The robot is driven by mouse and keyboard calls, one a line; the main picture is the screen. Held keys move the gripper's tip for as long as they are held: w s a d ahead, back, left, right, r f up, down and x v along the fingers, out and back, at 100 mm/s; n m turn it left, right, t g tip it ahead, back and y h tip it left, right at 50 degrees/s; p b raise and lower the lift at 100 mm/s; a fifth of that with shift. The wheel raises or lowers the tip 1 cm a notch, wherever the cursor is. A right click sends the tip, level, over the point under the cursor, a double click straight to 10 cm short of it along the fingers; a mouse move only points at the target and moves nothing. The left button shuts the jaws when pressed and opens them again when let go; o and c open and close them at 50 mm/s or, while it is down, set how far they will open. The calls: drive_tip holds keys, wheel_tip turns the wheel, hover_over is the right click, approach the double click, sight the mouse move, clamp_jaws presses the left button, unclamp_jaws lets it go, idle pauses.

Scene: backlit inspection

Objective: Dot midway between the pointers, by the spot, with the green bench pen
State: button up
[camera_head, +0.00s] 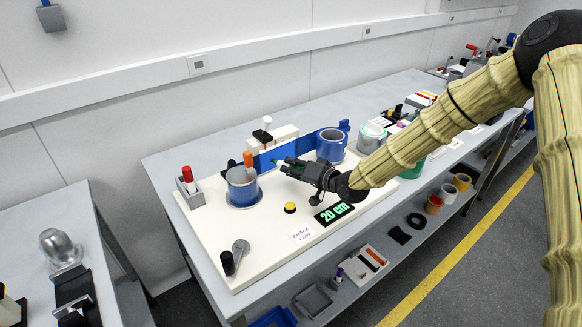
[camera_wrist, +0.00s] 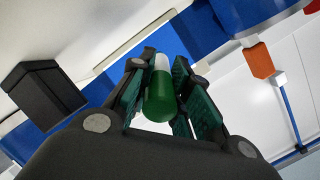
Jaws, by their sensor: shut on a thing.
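My gripper (camera_head: 283,165) is shut on the green pen (camera_head: 277,162), low over the white board beside an upright blue strip (camera_head: 264,161). In the wrist view the pen (camera_wrist: 160,95) sits between the green finger pads; it has a green body and a white section, and its far end lies against the blue strip (camera_wrist: 175,38) in the picture. I cannot tell whether it touches. An orange block (camera_wrist: 258,61) and a black block (camera_wrist: 40,90), possibly the pointers, show either side of the pen. The orange piece also shows in the head view (camera_head: 248,159). No spot or dot is discernible.
A blue pot (camera_head: 241,188) stands left of my gripper, another (camera_head: 331,146) to its right. A grey holder (camera_head: 191,193) with a red-capped pen (camera_head: 187,173) is at left.

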drive_tip(key=shift+s+d+p, duration=0.1)
drive_tip(key=shift+s+d, duration=0.5)
drive_tip(key=shift+s, duration=0.25)
drive_tip(key=shift+s+d+p, duration=0.1)
drive_tip(key=shift+s+d, duration=0.5)
drive_tip(key=shift+s, duration=0.2)
drive_tip(key=shift+s+d+p, duration=0.1)
drive_tip(key=shift+s+d, duration=0.5)
drive_tip(key=shift+s, duration=0.25)
wheel_tip(320, 180, up, 16)
drive_tip(key=p, duration=0.8)
drive_tip(key=shift+p, duration=0.3)
